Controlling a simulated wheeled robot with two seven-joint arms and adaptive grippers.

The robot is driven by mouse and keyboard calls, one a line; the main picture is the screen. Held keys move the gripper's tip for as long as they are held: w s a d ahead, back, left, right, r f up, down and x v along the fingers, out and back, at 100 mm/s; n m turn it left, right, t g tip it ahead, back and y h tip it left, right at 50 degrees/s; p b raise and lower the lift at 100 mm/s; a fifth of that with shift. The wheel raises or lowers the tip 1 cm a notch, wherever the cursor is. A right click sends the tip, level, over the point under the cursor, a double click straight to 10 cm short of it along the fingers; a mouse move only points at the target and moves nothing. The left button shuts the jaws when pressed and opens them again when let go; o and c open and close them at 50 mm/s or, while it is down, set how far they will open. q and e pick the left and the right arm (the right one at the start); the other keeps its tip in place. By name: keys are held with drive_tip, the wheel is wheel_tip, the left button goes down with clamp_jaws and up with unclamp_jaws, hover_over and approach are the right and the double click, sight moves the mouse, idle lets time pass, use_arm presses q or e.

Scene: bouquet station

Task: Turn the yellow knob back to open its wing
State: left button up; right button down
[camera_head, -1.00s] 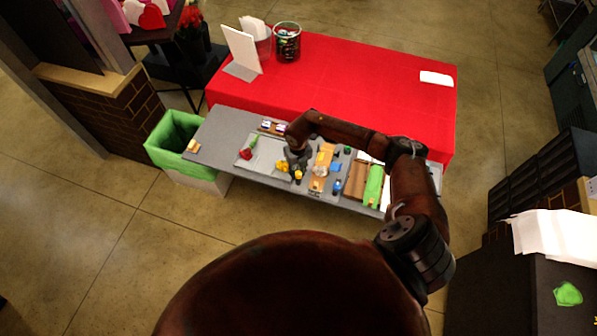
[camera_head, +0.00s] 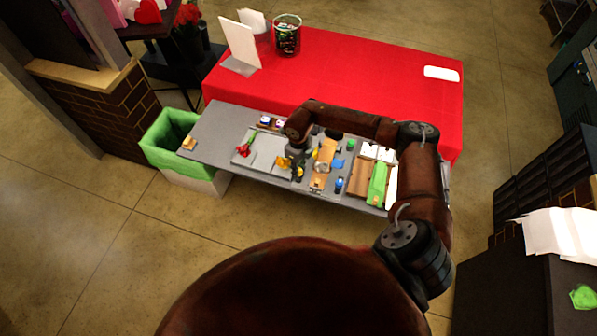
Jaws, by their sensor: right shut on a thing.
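My right gripper (camera_head: 297,167) reaches down over the grey bench (camera_head: 208,140), left of a wooden board (camera_head: 323,167). It is shut, and a small yellow knob (camera_head: 299,174) shows at its fingertips. The gripper partly hides the knob, so its turn angle cannot be read. A yellow piece (camera_head: 283,162) sits just left of the fingers. Which part is the wing, and how far it stands open, is too small to tell. My left gripper is not in view.
A red flower (camera_head: 244,149) lies on a pale plate left of the gripper. A green-lined bin (camera_head: 163,150) is at the bench's left end; a red-covered table (camera_head: 370,75) lies behind.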

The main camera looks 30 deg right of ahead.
drive_tip(key=n+b, duration=0.5)
drive_tip(key=n, duration=0.1)
drive_tip(key=shift+d+f+b, duration=0.1)
drive_tip(key=shift+f+b, duration=0.05)
drive_tip(key=shift+b, duration=0.2)
drive_tip(key=n+b, duration=0.2)
drive_tip(key=n, duration=0.1)
drive_tip(key=shift+r+n+b, duration=0.2)
drive_tip(key=shift+n+b, duration=0.65)
drive_tip(key=shift+n, duration=0.35)
drive_tip(key=shift+w, duration=0.1)
drive_tip(key=c, duration=1.7)
unclamp_jaws()
drive_tip(key=shift+o, duration=0.2)
wheel_tip(320, 180, up, 12)
